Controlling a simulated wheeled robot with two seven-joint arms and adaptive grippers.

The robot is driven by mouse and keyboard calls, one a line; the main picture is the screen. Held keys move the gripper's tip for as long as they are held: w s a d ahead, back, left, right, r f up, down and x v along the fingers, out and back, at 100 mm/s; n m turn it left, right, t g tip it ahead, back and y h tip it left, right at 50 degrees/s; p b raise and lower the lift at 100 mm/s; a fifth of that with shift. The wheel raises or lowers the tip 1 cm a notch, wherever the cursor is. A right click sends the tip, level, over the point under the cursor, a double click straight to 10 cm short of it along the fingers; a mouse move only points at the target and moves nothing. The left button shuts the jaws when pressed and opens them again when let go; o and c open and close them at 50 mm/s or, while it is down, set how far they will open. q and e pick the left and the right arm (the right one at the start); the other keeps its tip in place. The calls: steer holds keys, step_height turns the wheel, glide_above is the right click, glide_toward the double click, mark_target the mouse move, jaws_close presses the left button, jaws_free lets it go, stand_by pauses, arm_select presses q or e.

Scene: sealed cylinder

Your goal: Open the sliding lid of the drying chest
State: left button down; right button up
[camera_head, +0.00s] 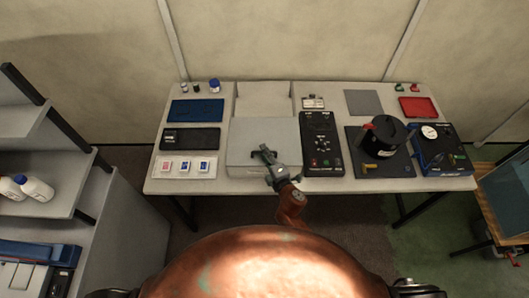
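The drying chest (233,103) is a pale grey box in the middle of the table. Its flat grey lid (244,134) covers the front part. Behind the lid, a pale recessed area shows between the chest's side walls, and its depth is hard to judge. My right gripper (264,154) is over the front half of the lid, at or just above its surface. Its fingers are small and dark here, so I cannot tell whether they are open or shut, or whether they touch a handle. My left gripper is not in view.
A black control box (320,155) stands close to the chest's right side. A black cylindrical vessel (384,136) and a blue gauge unit (440,155) stand further right. Left are a blue tray (196,110), a black device (190,139) and a white sample holder (185,167).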

jaws_close()
stand_by(0.7)
